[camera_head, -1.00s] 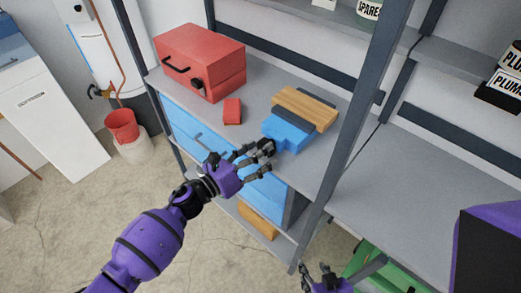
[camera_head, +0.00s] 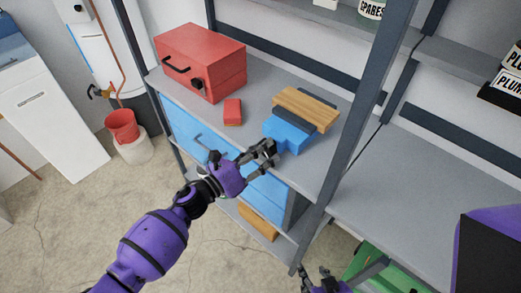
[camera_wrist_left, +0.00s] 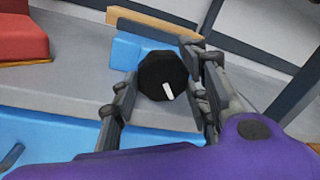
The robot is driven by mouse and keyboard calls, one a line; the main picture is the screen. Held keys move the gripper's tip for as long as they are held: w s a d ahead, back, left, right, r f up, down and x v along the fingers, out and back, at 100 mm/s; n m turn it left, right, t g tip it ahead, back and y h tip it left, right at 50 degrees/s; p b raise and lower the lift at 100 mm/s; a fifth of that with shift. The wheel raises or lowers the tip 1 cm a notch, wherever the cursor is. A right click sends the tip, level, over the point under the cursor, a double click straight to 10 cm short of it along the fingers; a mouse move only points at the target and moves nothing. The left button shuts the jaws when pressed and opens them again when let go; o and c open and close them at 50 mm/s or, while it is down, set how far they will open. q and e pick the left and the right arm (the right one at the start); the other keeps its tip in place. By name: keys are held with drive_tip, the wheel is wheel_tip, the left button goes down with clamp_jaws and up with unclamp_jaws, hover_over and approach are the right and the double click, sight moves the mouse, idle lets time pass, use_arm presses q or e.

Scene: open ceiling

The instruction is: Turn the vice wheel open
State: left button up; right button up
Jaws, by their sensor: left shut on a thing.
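The vice has a blue body (camera_head: 288,132) with dark jaws and a wooden block (camera_head: 306,108) on top, and stands near the front edge of the grey shelf. Its black wheel with a white mark shows in the left wrist view (camera_wrist_left: 160,76), facing the camera. My left gripper (camera_head: 265,153) is at the front of the vice. In the left wrist view its fingers (camera_wrist_left: 163,95) lie on both sides of the wheel, closed around it. My right gripper (camera_head: 322,277) is low at the bottom edge, partly cut off, and its fingers are hard to judge.
A red toolbox (camera_head: 205,62) and a small red block (camera_head: 232,112) are left of the vice on the shelf (camera_head: 262,88). A dark shelf post (camera_head: 352,122) rises to the right. Blue drawers (camera_head: 190,128) are below. The shelf at right (camera_head: 410,190) is bare.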

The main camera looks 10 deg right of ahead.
use_arm(q)
drive_tip(key=shift+f+n, duration=0.1)
drive_tip(key=shift+n, duration=0.5)
drive_tip(key=shift+w+a, duration=0.1)
drive_tip(key=o, duration=1.1)
use_arm(e)
drive_tip(key=shift+w+d+r, duration=0.1)
drive_tip(key=shift+w, duration=0.2)
drive_tip(key=shift+s, duration=0.3)
